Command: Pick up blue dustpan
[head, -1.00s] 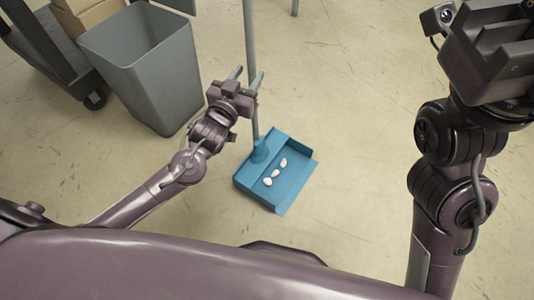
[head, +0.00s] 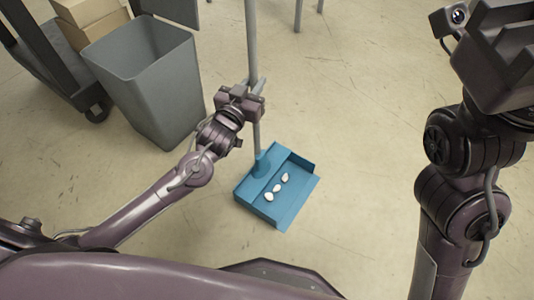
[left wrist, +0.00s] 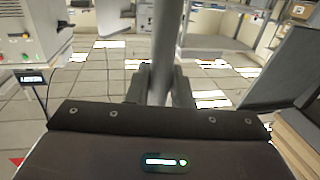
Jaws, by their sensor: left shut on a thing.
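The blue dustpan (head: 283,201) rests on the floor in front of me in the head view, with several small white pieces (head: 277,188) lying in its pan. Its grey upright handle (head: 252,45) rises from the blue socket at the back of the pan. My left gripper (head: 254,83) is shut on the handle, well above the pan. The left wrist view shows the handle (left wrist: 166,40) between the two fingers (left wrist: 159,88). Of my right arm, links show at the right of the head view; its fingertips are not clearly seen.
A grey open bin (head: 155,85) stands left of the handle, close to my left arm. A dark cart (head: 50,65) with cardboard boxes (head: 95,25) is behind it at the far left. The floor right of the dustpan is clear. Thin grey legs (head: 298,15) stand at the top.

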